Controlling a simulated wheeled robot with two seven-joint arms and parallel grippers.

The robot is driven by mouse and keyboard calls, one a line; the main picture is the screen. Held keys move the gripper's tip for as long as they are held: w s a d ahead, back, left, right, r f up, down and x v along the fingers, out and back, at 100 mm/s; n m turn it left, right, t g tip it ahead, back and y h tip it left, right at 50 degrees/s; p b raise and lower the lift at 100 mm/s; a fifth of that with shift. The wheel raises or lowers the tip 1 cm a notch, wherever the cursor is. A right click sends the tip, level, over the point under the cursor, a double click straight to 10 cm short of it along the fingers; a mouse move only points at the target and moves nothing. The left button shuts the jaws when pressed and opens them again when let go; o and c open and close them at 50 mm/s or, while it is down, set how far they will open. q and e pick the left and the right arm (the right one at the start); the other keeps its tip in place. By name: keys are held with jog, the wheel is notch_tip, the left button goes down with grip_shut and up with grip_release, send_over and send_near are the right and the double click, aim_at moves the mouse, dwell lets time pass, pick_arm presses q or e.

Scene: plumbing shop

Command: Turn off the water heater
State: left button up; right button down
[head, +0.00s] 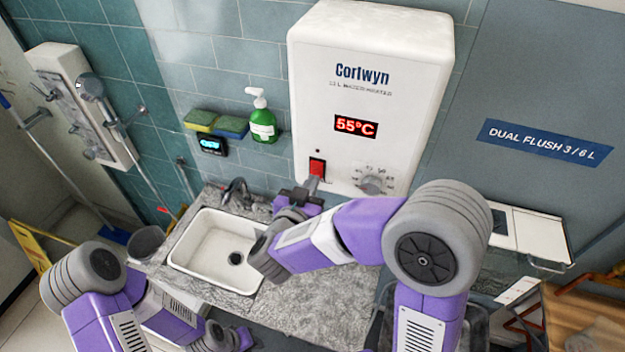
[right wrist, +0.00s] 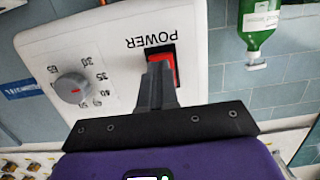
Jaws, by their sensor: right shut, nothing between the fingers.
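The white water heater (head: 370,85) hangs on the tiled wall, its red display (head: 355,125) lit at 55°C. Its red power switch (head: 316,167) is at the lower left of its front, beside a grey temperature dial (head: 374,180). Contact is not clear. My left gripper (head: 243,338) is low at the bottom edge; its fingers are unclear.
A white sink (head: 215,245) with a dark faucet (head: 237,192) is set in the grey counter below. A green soap bottle (head: 263,122), sponges (head: 230,126) and a small display reading OFF (head: 211,146) are left of the heater. A shower panel (head: 85,105) is farther left.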

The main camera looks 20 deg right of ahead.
jog(key=shift+w+d+f, duration=0.1)
jog(key=shift+w+d, duration=0.2)
jog(key=shift+w, duration=0.15)
